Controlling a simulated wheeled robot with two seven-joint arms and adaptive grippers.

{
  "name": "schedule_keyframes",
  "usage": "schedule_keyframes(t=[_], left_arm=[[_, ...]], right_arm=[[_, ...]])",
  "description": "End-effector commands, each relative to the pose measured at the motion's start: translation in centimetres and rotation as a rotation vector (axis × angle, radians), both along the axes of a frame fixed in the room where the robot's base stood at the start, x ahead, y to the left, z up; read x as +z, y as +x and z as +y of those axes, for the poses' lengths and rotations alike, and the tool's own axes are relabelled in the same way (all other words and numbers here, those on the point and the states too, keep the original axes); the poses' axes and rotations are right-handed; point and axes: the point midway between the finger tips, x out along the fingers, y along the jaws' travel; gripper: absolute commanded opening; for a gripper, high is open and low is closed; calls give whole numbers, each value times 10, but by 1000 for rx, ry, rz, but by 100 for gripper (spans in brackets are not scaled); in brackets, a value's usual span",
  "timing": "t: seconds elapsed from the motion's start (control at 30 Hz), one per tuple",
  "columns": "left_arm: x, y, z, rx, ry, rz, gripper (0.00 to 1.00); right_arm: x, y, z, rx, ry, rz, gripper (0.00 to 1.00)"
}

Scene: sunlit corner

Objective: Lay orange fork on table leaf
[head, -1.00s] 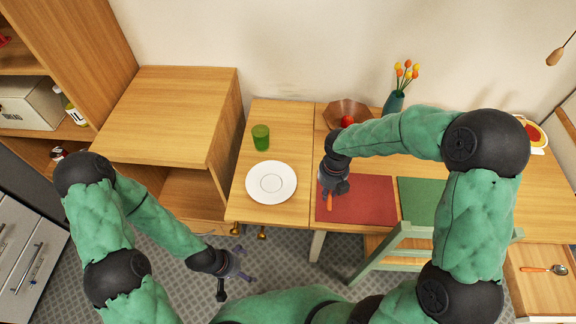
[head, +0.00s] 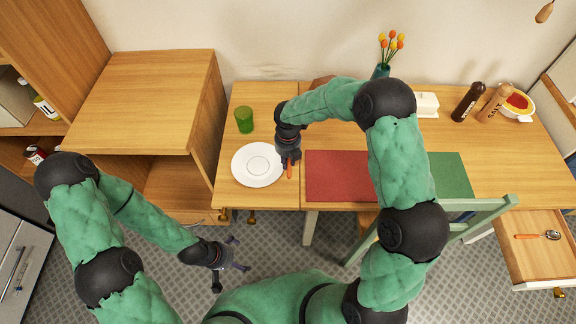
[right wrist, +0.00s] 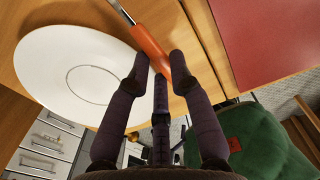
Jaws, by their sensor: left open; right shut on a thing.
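My right gripper (head: 289,162) is shut on the orange fork (head: 290,169), just right of the white plate. In the right wrist view the fork's orange handle (right wrist: 150,48) sits between the fingertips, and its metal part runs up out of the picture. The table leaf (head: 238,193) is the left section of the table, with a seam on its right side. The fork is over the leaf near that seam; I cannot tell its height exactly. My left gripper (head: 238,254) is open and empty, low over the floor in front of the table.
On the leaf are the white plate (head: 257,165) and a green glass (head: 244,120). A red mat (head: 338,175) and a green mat (head: 452,177) lie right of the seam. A green chair (head: 480,214) stands in front. An open drawer (head: 535,258) holds an orange-handled spoon (head: 540,236).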

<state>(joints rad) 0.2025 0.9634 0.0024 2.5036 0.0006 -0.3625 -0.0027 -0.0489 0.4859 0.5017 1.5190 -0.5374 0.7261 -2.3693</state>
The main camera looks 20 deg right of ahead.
Motion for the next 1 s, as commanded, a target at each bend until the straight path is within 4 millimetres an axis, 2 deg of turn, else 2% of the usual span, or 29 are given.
schedule_keyframes(t=[0.03, 0.17, 0.47, 1.0], left_arm=[[-8, 0, 0, 0, 0, 0, 100], [-16, 0, 0, 0, 0, 0, 100], [-15, 0, 0, 0, 0, 0, 100], [-18, 0, 0, 0, 0, 0, 100]], right_arm=[[-13, -1, -1, 0, 0, 2, 0], [-29, -2, 0, -1, 1, 3, 0], [-30, -3, 0, 0, 0, 4, 0], [-47, -6, -1, 1, 0, 10, 0]])
